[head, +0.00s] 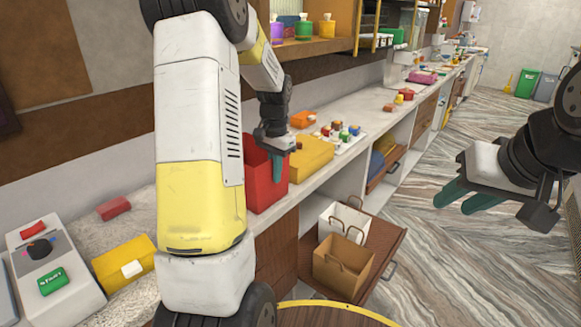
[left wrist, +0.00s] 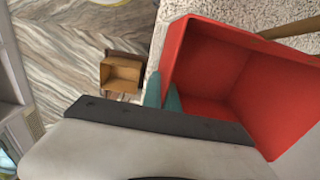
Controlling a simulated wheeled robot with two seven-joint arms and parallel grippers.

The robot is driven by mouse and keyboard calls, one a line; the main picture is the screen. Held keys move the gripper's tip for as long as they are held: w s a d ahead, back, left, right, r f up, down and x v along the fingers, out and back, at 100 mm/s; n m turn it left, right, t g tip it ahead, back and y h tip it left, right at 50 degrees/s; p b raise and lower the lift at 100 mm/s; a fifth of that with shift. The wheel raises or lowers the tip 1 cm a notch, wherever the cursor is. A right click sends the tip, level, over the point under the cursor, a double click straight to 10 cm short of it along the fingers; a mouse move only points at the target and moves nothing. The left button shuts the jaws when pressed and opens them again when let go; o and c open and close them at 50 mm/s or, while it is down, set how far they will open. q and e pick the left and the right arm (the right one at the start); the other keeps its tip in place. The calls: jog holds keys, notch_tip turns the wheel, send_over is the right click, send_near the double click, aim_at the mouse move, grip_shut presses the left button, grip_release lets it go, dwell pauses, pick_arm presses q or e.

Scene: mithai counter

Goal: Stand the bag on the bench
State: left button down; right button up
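A red, open-topped bag (head: 262,178) is upright at the front edge of the bench (head: 335,168). Its hollow inside shows in the left wrist view (left wrist: 215,75). My left gripper (head: 277,168) points down at the bag's right side. In the left wrist view its teal fingers (left wrist: 163,97) lie close together on either side of the bag's wall, shut on it. Whether the bag's base touches the bench is hard to tell. My right gripper (head: 468,196) is open and empty, over the floor at the right.
A white bag (head: 341,221) and a brown bag (head: 341,265) stand in an open drawer (head: 385,245) below the bench. A yellow box (head: 305,157) and a tray of small coloured blocks (head: 340,138) are just beyond the red bag. A scale-like device (head: 50,270) is at the left.

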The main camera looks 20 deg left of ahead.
pick_arm(q)
jog(key=shift+f, duration=0.1)
jog(key=c, duration=1.7)
grip_release()
notch_tip(320, 180, up, 12)
jog(key=s+d+r+n+t, duration=0.1)
jog(key=s+d+t, duration=0.1)
jog(key=s, duration=0.5)
jog(key=s+d+r+n+t+h, duration=0.1)
jog(key=s+d+t, duration=0.1)
jog(key=s+d, duration=0.3)
jog(key=s+d+r+n+t+h, duration=0.1)
jog(key=s+d, duration=0.3)
jog(key=s, duration=0.7)
jog(key=shift+s+r+n+t, duration=0.2)
jog(key=shift+r+n+t, duration=0.2)
jog(key=shift+r+t, duration=0.15)
